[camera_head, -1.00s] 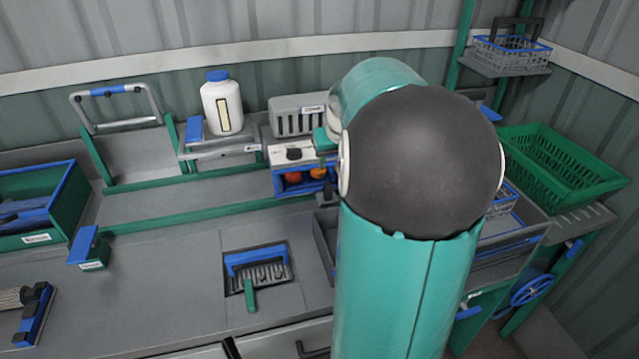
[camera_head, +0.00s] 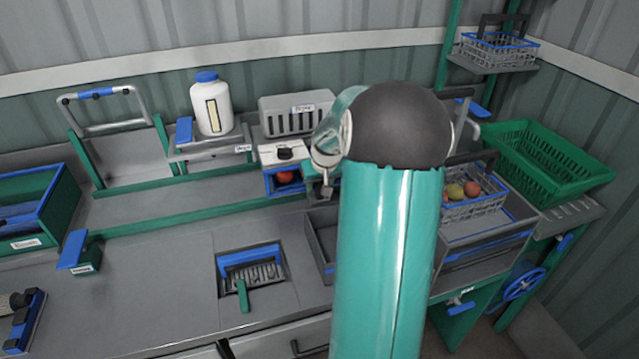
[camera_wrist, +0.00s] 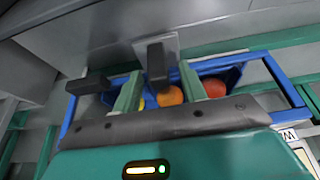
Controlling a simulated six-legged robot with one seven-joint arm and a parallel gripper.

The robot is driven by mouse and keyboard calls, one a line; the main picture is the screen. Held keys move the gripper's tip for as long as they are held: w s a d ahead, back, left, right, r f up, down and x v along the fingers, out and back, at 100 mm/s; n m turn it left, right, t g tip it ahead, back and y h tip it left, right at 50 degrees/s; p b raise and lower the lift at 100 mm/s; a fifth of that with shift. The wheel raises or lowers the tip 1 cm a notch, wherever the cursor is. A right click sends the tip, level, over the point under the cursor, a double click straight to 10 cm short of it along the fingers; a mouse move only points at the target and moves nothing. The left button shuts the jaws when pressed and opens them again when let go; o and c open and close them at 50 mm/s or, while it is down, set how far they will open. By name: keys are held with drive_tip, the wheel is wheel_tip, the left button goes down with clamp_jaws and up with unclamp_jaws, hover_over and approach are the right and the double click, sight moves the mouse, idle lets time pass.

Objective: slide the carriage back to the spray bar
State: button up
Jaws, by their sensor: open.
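What looks like the carriage, a blue-framed tray (camera_head: 268,186) with a red tomato (camera_head: 285,177), stands behind the bench middle under a white box (camera_head: 284,153); my arm hides its right part. In the wrist view the blue frame (camera_wrist: 285,82) holds red (camera_wrist: 214,87) and orange (camera_wrist: 170,95) tomatoes in a row. My gripper (camera_wrist: 160,69) is open over the tray, its two green fingers apart. A dark upright block (camera_wrist: 156,62) shows between them; contact cannot be told. A labelled grey slotted box (camera_head: 297,113) stands behind; I cannot make out the spray bar.
A white bottle (camera_head: 212,105) and a tubular handle frame (camera_head: 100,94) stand at the left. A wire basket of fruit (camera_head: 470,205) and a green crate (camera_head: 540,165) are at the right.

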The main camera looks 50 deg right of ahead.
drive_tip(key=shift+c, duration=0.2)
clamp_jaws()
drive_tip(key=shift+a, duration=0.15)
drive_tip(key=w+a, duration=0.8)
drive_tip(key=a, duration=0.7)
drive_tip(key=w+a, duration=0.9)
drive_tip(key=a, duration=0.7)
drive_tip(key=w+a, duration=0.9)
drive_tip(key=a, duration=0.7)
drive_tip(key=shift+f, duration=0.1)
drive_tip(key=shift+a, duration=0.3)
drive_tip(key=shift+w+a, duration=0.1)
